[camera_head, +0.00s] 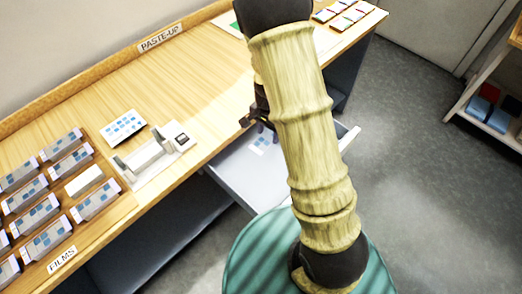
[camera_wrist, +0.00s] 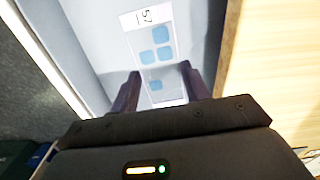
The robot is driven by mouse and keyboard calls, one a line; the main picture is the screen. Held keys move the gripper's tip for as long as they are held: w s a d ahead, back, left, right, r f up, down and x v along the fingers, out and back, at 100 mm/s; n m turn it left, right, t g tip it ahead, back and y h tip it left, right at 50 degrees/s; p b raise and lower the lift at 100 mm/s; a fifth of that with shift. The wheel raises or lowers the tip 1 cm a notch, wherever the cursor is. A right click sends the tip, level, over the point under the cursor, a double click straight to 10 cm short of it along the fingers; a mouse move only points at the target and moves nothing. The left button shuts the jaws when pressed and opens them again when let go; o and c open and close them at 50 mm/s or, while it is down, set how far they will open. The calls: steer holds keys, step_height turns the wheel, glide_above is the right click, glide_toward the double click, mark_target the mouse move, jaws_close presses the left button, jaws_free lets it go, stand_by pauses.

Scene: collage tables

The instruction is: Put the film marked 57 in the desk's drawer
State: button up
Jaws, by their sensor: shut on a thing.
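The film marked 57 (camera_wrist: 154,36) is a clear strip with blue squares and a white label, seen in the wrist view between my fingers. My gripper (camera_wrist: 160,70) is shut on its near end. The head view shows the film (camera_head: 262,141) over the open drawer (camera_head: 236,176), a pale grey tray pulled out from the desk (camera_head: 190,68). The drawer floor (camera_wrist: 92,32) lies beneath the film in the wrist view. I cannot tell whether the film touches the floor. My arm hides most of the gripper (camera_head: 257,122) and part of the drawer in the head view.
Several film holders (camera_head: 42,210) stand at the desk's left by the FILMS label (camera_head: 62,260). A white device (camera_head: 155,155) and a blue-squared sheet (camera_head: 124,126) sit nearby. The desk's middle is clear. A shelf with coloured boxes (camera_head: 489,93) stands at the right.

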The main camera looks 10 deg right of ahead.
steer(key=shift+a+f+m+b, duration=0.1)
steer(key=shift+f+m+b, duration=0.4)
steer(key=shift+f, duration=0.1)
steer(key=shift+s+r, duration=0.15)
steer(key=shift+s, duration=0.1)
steer(key=shift+f, duration=0.25)
glide_above(267, 156)
step_height(267, 156, down, 6)
steer(key=shift+r+b, duration=0.1)
steer(key=shift+b, duration=0.3)
steer(key=shift+s+f, duration=0.1)
steer(key=shift+f, duration=0.15)
steer(key=shift+f+b, duration=0.3)
steer(key=shift+f, duration=1.3)
